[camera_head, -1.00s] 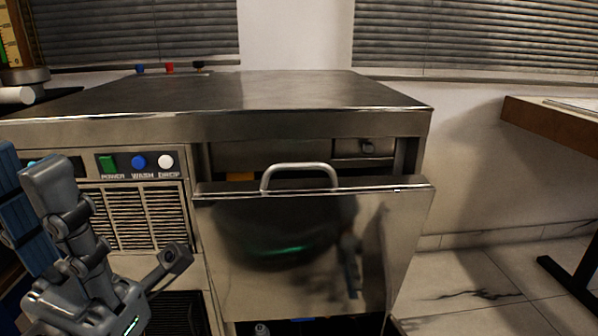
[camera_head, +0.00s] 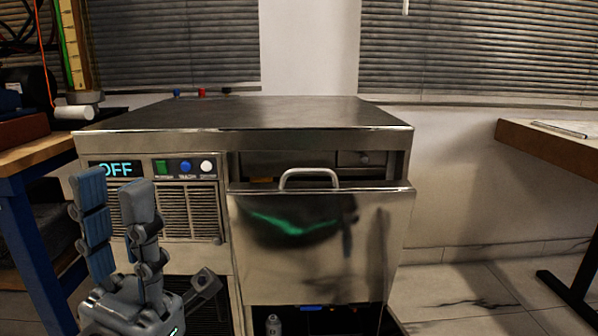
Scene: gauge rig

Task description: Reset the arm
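My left gripper (camera_head: 153,250) is at the lower left, in front of the machine's vent grille. Its two long fingers point up and its shorter finger leans to the right. The fingers are spread, with nothing between them. It does not touch the door. My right gripper is not in view. The steel machine (camera_head: 255,112) has a front door (camera_head: 300,260) with a bar handle (camera_head: 308,174); the door tilts outward at its top. A display (camera_head: 113,168) reads OFF. Green (camera_head: 161,166), blue (camera_head: 186,166) and white (camera_head: 207,166) buttons sit beside it.
A wooden bench with blue legs (camera_head: 30,250) stands at left, a wooden table (camera_head: 545,150) at right. A small bottle (camera_head: 273,325) shows under the door. A yellow upright gauge (camera_head: 75,45) stands at back left. Floor right of the machine (camera_head: 450,285) is clear.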

